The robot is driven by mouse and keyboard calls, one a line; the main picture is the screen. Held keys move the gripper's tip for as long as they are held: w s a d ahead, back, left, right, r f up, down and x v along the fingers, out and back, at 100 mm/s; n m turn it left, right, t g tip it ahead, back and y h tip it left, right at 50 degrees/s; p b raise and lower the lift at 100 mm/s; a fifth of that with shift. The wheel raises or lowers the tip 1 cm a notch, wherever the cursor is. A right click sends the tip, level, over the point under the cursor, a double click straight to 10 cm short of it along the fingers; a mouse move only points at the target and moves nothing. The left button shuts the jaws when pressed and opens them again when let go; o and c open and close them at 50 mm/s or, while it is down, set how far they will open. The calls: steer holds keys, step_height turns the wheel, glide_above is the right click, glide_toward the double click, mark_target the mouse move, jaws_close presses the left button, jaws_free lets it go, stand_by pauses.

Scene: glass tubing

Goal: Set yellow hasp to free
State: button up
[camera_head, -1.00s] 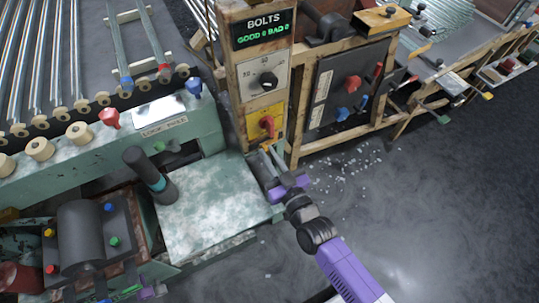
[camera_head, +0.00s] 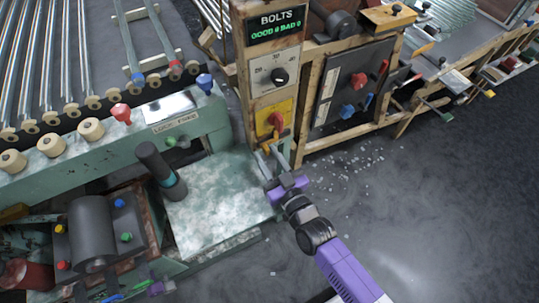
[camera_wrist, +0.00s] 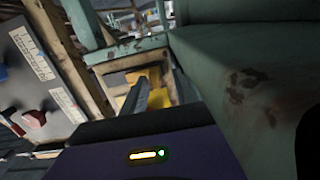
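The yellow hasp (camera_head: 268,144) is a small yellow-orange piece low on the wooden post, just below a red knob (camera_head: 276,121) on a yellow plate (camera_head: 285,108). My gripper (camera_head: 272,151) reaches up to it from below, its two grey fingers apart with a gap between them. The fingertips are at or very near the hasp; I cannot tell whether they touch it. In the wrist view yellow parts (camera_wrist: 152,75) show behind a grey finger, which partly hides them. The hasp's setting cannot be read.
The post carries a dial (camera_head: 279,76) and a BOLTS display (camera_head: 275,27). A green-topped bench (camera_head: 215,205) stands close left of my gripper. A dark panel (camera_head: 345,85) with red and blue knobs is at right. The floor at right is open, with scattered shards.

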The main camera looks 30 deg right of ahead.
steer(key=shift+d, duration=0.1)
steer(key=s, duration=0.7)
steer(key=shift+s, duration=0.4)
stand_by(0.4)
steer(key=s+r+g+p, duration=0.1)
steer(key=s+r, duration=0.7)
steer(key=s, duration=0.5)
steer(key=s+r+g+p, duration=0.1)
steer(key=s+r+g, duration=0.1)
steer(key=s+r, duration=0.6)
steer(key=s, duration=0.4)
steer(key=shift+s+d, duration=0.35)
steer(key=shift+s, duration=0.05)
